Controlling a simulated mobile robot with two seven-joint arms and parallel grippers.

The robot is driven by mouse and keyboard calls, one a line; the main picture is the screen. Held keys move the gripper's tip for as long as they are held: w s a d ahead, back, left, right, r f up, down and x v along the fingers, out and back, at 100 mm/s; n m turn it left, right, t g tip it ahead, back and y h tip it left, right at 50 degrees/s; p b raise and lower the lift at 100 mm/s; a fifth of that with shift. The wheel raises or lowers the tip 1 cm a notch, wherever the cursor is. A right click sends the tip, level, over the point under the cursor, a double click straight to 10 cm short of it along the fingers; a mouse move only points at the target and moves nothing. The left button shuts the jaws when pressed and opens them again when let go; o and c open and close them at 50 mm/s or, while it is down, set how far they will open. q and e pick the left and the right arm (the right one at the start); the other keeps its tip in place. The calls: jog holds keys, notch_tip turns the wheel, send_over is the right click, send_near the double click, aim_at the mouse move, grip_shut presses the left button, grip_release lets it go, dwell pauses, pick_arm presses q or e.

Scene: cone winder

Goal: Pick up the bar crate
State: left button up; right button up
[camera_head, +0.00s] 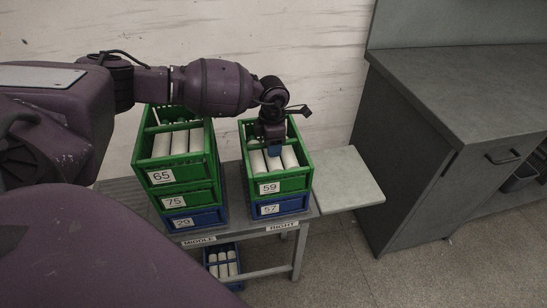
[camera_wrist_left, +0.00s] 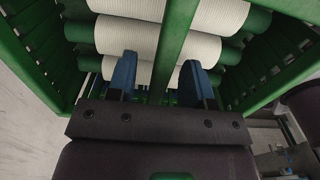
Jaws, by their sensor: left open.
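A green crate labelled 59 (camera_head: 283,186) sits on top of the right stack and holds white cylinders (camera_head: 289,157). My left gripper (camera_head: 271,150) is over this crate, pointing down. In the left wrist view, a green bar (camera_wrist_left: 174,45) crosses the crate above the white cylinders. The blue fingers of my left gripper (camera_wrist_left: 159,70) are open, one on each side of the bar, with gaps between. Whether the fingertips reach below the bar is hard to tell. My right gripper is not in view.
Under crate 59 is blue crate 57 (camera_head: 281,206). The middle stack has green crates 65 (camera_head: 162,178) and 75 (camera_head: 174,201) over blue crate 29 (camera_head: 181,222). A blue crate (camera_head: 213,259) sits below the table. A grey cabinet (camera_head: 400,150) stands at right.

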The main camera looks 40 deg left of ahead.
pick_arm(q)
jog(key=shift+f, duration=0.15)
grip_shut()
dwell(0.4)
dwell(0.7)
